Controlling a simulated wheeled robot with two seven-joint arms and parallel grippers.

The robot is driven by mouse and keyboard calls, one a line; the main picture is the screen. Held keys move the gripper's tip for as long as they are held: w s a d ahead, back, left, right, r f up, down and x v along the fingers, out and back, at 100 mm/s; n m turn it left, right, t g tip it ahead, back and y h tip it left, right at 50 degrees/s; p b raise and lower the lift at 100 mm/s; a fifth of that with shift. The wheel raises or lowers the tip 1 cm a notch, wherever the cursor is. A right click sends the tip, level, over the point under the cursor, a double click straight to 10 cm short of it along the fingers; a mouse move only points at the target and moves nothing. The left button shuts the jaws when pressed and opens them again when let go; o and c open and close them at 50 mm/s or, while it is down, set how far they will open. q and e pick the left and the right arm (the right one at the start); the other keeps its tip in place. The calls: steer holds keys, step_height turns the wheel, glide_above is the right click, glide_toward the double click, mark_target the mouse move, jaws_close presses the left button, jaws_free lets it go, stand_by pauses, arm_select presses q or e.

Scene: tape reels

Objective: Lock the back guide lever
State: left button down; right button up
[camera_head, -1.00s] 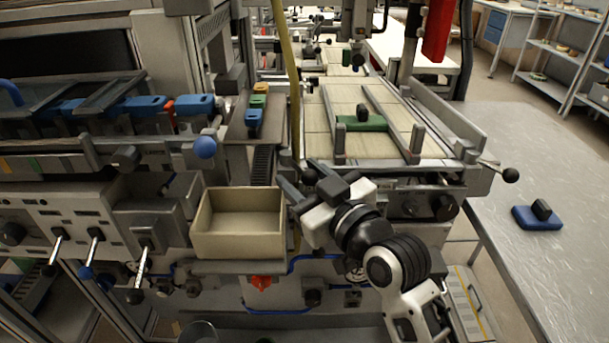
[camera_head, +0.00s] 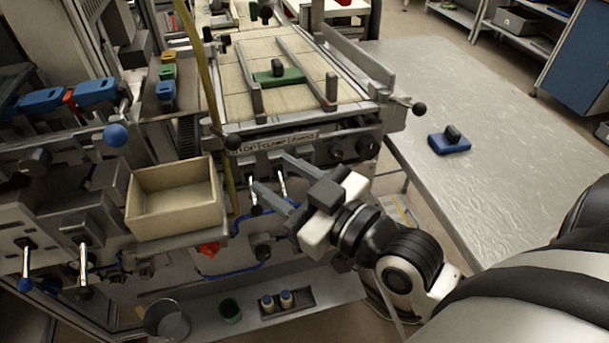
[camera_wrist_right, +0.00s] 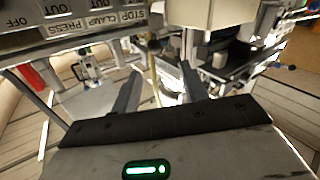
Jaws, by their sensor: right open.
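My right gripper (camera_head: 270,172) is open and empty in front of the machine's labelled panel (camera_head: 275,143), below the tiled bed (camera_head: 225,68). Its two fingers point left and up; they also show apart in the right wrist view (camera_wrist_right: 160,88). Black-knobbed levers stick out at the bed's front left (camera_head: 232,142) and right end (camera_head: 419,108). Two short metal levers (camera_head: 281,183) hang near the fingertips. I cannot tell which lever is the back guide lever or whether it is locked. Two grey guide bars (camera_head: 249,82) lie across the bed. My left gripper is not in view.
A green block with a black knob (camera_head: 277,76) sits between the guide bars. An open beige box (camera_head: 172,205) is left of the gripper. A yellow hose (camera_head: 199,75) runs down beside the bed. A blue block (camera_head: 449,142) lies on the mostly clear right table (camera_head: 500,110).

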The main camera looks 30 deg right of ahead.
arm_select(q)
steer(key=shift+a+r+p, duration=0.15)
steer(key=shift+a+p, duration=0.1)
steer(key=shift+p, duration=0.35)
arm_select(e)
steer(key=v, duration=0.4)
steer(key=shift+f, duration=0.1)
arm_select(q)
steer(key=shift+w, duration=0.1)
